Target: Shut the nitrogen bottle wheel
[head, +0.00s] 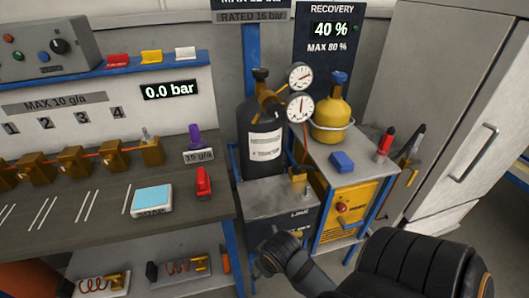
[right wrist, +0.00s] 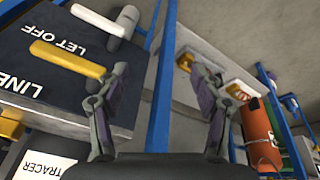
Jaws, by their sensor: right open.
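The nitrogen bottle (head: 263,145) looks to be the black cylinder standing upright behind the grey box in the head view. Its small dark wheel (head: 261,74) is on top, beside two round gauges (head: 300,77). How far the wheel is turned cannot be told. My right arm comes in from the lower right, below and in front of the bottle, and its fingers are not clear there. In the right wrist view my right gripper (right wrist: 162,92) is open, with nothing between its fingers. The bottle does not show clearly in that view. My left gripper is not in view.
A yellow bottle (head: 332,108) stands right of the black one, above a yellow machine (head: 350,205). A workbench (head: 110,210) with brass valves is at left, a grey cabinet (head: 440,110) at right. The wrist view shows a dark panel (right wrist: 60,85) with yellow and white levers close by.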

